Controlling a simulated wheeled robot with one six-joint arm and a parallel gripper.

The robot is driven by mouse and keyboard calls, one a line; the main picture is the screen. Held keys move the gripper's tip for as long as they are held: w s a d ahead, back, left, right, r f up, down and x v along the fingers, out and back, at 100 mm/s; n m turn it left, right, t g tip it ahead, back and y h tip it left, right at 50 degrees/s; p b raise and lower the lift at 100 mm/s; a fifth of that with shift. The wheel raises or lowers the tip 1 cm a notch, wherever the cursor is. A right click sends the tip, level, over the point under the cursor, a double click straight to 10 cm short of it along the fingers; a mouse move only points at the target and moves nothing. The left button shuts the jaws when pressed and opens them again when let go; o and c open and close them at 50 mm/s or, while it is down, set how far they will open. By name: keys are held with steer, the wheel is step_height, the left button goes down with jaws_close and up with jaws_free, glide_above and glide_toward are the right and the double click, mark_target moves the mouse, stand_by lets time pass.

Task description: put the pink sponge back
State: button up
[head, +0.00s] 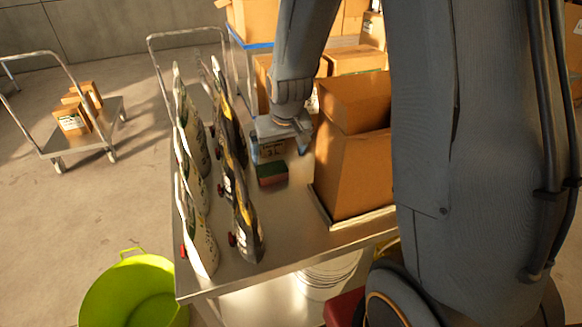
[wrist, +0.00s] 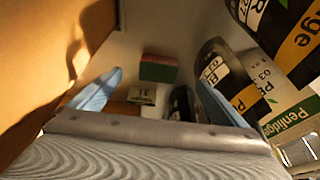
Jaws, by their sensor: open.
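The sponge (head: 271,173) lies on the metal table, with a green layer on top and a pink-red layer showing on its near side. It also shows in the wrist view (wrist: 158,68), beyond my fingertips and roughly between them. My gripper (head: 281,151) is open and empty, above and just behind the sponge in the head view. In the wrist view both blue fingers (wrist: 158,84) are spread apart. A small box or card with dark print (head: 271,149) sits behind the sponge, partly hidden by the gripper; I cannot tell which.
Two rows of standing pouches (head: 238,190) are left of the sponge. A tall open cardboard box (head: 352,170) stands close on its right. The steel table (head: 290,232) has bare room in front of the sponge. A lime-green tub (head: 130,293) and a trolley (head: 75,140) are on the floor.

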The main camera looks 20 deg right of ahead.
steer(key=s+r, duration=0.2)
steer(key=s, duration=0.6)
steer(key=s+r+g, duration=0.1)
steer(key=s+r, duration=0.2)
steer(key=s, duration=0.5)
steer(key=shift+r+g, duration=0.2)
steer(key=shift+g, duration=0.1)
step_height(320, 180, down, 11)
steer(key=g+b, duration=0.1)
steer(key=b, duration=0.9)
steer(key=shift+w+f, duration=0.15)
steer(key=shift+a, duration=0.1)
